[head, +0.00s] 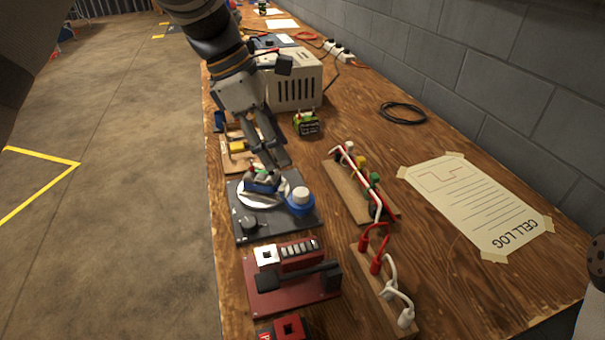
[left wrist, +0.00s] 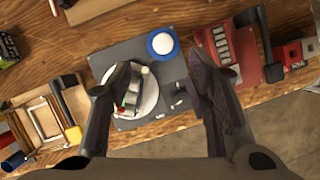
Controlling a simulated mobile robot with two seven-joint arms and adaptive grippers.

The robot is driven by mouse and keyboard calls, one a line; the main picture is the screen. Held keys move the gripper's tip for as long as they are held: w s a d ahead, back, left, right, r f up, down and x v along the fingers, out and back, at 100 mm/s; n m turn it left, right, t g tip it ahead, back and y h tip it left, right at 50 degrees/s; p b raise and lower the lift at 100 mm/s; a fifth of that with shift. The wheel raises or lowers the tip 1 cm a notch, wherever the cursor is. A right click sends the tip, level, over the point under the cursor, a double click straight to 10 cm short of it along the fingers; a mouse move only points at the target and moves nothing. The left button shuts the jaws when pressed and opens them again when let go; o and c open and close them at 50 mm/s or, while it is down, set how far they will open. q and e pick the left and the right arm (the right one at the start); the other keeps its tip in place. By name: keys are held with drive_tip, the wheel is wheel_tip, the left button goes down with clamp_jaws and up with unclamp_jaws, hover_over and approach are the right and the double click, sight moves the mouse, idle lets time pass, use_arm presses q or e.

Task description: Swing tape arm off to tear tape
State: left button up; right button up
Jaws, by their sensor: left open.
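I cannot make out a separate tape arm or a strip of tape. My left gripper (head: 277,155) is open and empty above the far side of the plate. In the left wrist view its spread fingers (left wrist: 163,82) frame the disc (left wrist: 147,103) and the roll (left wrist: 162,43). My right gripper is out of view.
A red device with a black lever (head: 290,278) stands nearer, with a wooden frame fixture (head: 238,160) beyond the plate. Wooden racks with red and white leads (head: 355,190) stand to the right. A beige box (head: 297,80) is behind. The bench beside the cell log sheet (head: 478,205) is mostly clear.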

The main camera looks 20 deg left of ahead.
sight(300, 192)
use_arm(q)
drive_tip(key=x, duration=1)
drive_tip(key=shift+s+b, duration=0.25)
drive_tip(key=shift+b, duration=0.05)
clamp_jaws()
